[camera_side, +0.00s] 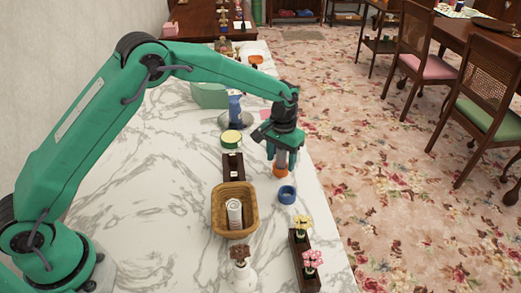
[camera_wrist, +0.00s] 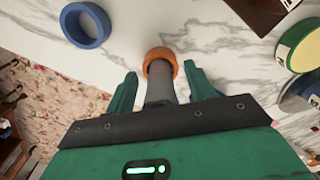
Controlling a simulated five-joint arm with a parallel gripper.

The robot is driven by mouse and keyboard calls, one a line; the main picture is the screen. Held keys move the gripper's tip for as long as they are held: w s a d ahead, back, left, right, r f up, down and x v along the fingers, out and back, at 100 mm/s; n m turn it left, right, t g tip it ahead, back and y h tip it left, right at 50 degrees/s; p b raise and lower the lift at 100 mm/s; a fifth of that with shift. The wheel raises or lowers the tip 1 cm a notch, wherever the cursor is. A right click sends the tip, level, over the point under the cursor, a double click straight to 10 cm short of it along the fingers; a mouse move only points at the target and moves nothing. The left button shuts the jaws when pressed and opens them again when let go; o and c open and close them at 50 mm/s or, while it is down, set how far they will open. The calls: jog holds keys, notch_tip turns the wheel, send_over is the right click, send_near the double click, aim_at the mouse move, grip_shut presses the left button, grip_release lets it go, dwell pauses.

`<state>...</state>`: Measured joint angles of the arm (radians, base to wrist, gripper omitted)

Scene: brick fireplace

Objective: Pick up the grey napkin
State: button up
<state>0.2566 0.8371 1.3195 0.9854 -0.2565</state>
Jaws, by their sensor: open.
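The grey napkin (camera_wrist: 158,88) looks like an upright grey roll with an orange ring (camera_wrist: 160,58) around its lower end. My gripper (camera_wrist: 160,79) is open, with one green finger on each side of the roll. Gaps show between the fingers and the napkin in the wrist view. In the side view my gripper (camera_side: 283,148) points down over the napkin (camera_side: 281,160), and the orange ring rests at the marble top. The napkin's upper end is hidden by my gripper.
A blue ring (camera_side: 287,194) lies close in front on the marble counter (camera_side: 150,180). A wicker basket (camera_side: 220,224) holding a white can (camera_side: 235,212) stands front left. A green-and-cream tin (camera_side: 231,139) is to the left. Small flowers on a dark tray (camera_side: 305,270) are nearer the camera.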

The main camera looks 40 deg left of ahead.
jog(key=c, duration=1)
jog(key=shift+r, duration=0.15)
jog(key=shift+r, duration=0.55)
jog(key=r, duration=0.3)
jog(key=shift+s+d+r, duration=0.15)
jog(key=shift+s+d, duration=0.05)
jog(key=shift+d, duration=0.05)
jog(key=s+d+r, duration=0.6)
jog(key=s+d, duration=0.1)
jog(key=s, duration=0.1)
jog(key=shift+d+r, duration=0.2)
jog(key=shift+d, duration=0.15)
